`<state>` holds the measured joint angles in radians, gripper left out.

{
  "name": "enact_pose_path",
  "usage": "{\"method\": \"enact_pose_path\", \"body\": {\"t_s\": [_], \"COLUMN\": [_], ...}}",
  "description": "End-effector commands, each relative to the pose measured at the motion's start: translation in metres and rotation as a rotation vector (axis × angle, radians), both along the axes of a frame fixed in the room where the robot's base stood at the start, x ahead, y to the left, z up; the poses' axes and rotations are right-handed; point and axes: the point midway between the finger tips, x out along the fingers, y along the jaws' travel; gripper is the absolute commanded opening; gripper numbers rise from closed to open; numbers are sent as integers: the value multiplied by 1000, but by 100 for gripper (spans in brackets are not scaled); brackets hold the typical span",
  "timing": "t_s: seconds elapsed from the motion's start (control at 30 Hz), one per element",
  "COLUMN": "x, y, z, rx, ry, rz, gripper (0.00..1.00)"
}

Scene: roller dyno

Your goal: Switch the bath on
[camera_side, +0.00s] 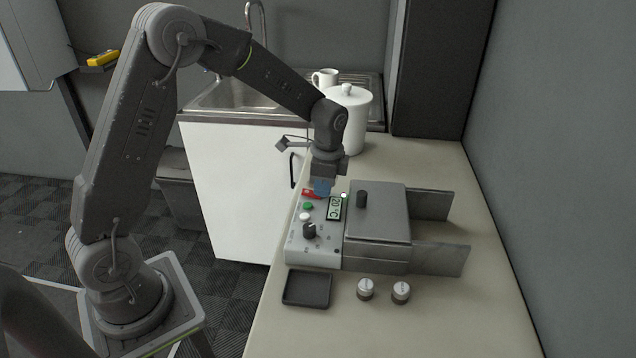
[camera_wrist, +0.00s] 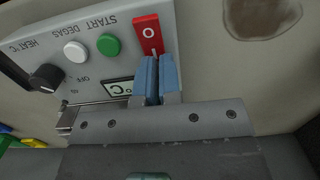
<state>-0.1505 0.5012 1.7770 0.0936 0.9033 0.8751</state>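The bath (camera_side: 380,230) is a grey box with a closed lid and a light sloped control panel (camera_side: 318,252) on its left side. The panel has a red rocker switch (camera_side: 311,194), which also shows in the wrist view (camera_wrist: 148,33) with a white O mark. Its lower end is close to my fingertips. The temperature display (camera_side: 335,207) reads about 20 °C. My gripper (camera_side: 322,188) points down at the panel's far end. Its blue fingertips (camera_wrist: 157,78) are together with nothing visible between them. I cannot tell whether they touch the switch.
Beside the switch are a green button (camera_wrist: 108,45), a white button (camera_wrist: 75,51) and a black heat knob (camera_wrist: 46,77). A black tray (camera_side: 307,288) and two small lidded jars (camera_side: 365,289) (camera_side: 401,291) stand in front. A white canister (camera_side: 352,115) stands behind.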

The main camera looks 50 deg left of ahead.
Motion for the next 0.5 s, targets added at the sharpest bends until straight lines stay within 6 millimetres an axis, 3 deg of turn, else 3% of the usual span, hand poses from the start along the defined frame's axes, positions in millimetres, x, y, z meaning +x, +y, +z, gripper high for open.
{"method": "enact_pose_path", "body": {"t_s": [0.03, 0.5], "x": [-4, -8], "y": [-3, 0], "z": [-13, -9], "rx": [-7, -11], "ry": [17, 16], "rz": [-1, -2], "gripper": [0, 0]}}
